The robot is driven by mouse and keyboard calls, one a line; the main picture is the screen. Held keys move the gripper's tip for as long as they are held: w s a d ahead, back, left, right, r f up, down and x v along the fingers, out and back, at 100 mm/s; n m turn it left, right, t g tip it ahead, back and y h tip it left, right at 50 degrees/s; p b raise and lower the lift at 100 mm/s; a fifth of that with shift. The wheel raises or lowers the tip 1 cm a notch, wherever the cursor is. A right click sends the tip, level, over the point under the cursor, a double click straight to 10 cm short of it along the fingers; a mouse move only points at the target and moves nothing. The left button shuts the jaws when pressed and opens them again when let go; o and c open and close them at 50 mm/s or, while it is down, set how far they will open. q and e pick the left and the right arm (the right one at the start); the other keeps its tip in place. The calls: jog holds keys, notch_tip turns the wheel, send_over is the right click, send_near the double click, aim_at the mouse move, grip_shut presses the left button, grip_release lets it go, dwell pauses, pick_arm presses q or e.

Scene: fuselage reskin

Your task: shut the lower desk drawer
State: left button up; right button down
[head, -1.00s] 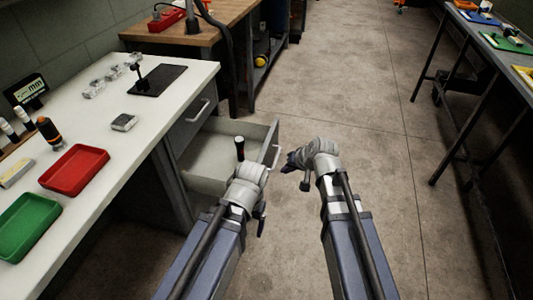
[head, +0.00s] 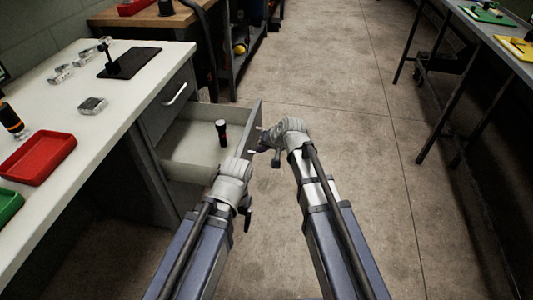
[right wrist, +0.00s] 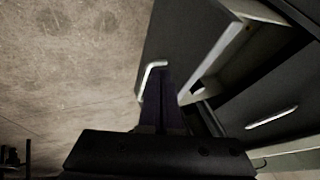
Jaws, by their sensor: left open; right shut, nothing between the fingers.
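The lower desk drawer (head: 180,150) stands open in the head view, pulled out to the right from under the closed upper drawer. Its dark front panel (right wrist: 180,35) and light bar handle (right wrist: 152,75) show in the right wrist view. A dark torch-like object (head: 222,132) stands inside it. My right gripper (head: 262,146) is shut and empty, right at the drawer front. Its fingers (right wrist: 164,85) overlap the panel beside the handle; I cannot tell whether they touch. My left gripper (head: 247,215) is open and empty, below the drawer's near side in the picture.
The upper drawer's handle (head: 175,93) is on the desk front. The white desktop (head: 110,115) holds a red tray (head: 38,157), a green tray (head: 8,205) and a black stand (head: 130,63). Open concrete floor (head: 340,100) lies right of the drawer. A metal table (head: 480,45) stands far right.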

aim_at(245, 150)
pick_arm(q)
jog(key=shift+r, duration=0.1)
pick_arm(e)
jog(key=shift+w+a+r, duration=0.1)
jog(key=shift+w+a, duration=0.15)
jog(key=shift+a, duration=0.7)
jog(key=shift+w+a, duration=0.2)
jog(key=shift+a, duration=0.75)
